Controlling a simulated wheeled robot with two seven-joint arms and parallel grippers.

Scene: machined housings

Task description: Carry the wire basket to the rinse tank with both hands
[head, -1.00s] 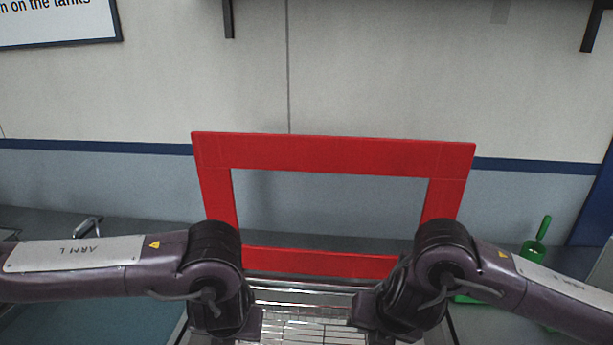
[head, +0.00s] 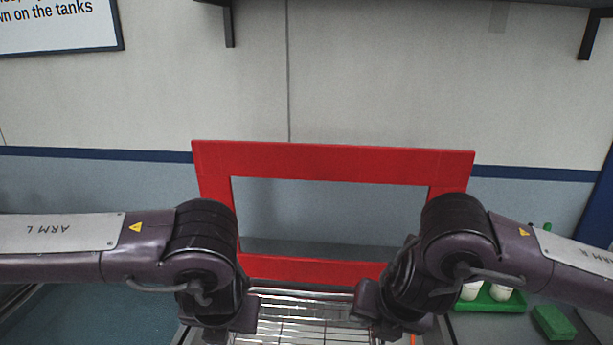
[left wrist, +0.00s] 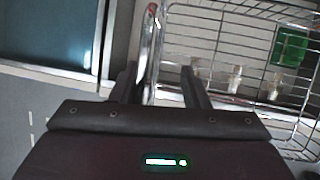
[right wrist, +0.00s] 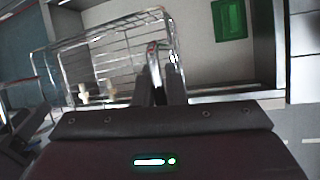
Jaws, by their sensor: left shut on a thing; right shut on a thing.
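The wire basket (head: 290,303) shows low in the middle of the head view, between my two grippers. Its near part is cut off by the picture edge. My left gripper (left wrist: 158,88) is shut on the basket's bright metal handle on one side. My right gripper (right wrist: 160,88) is shut on the handle on the opposite side. The basket's wire mesh shows in the left wrist view (left wrist: 215,45) and the right wrist view (right wrist: 105,55). A teal basin with a metal rim (left wrist: 50,72) lies beside the basket; I cannot tell whether it is the rinse tank.
A red rectangular frame (head: 330,160) stands upright beyond the basket. A green tray (head: 490,303) with white items and a green block (head: 552,322) lie to the right. A sign (head: 60,25) hangs on the wall at upper left.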

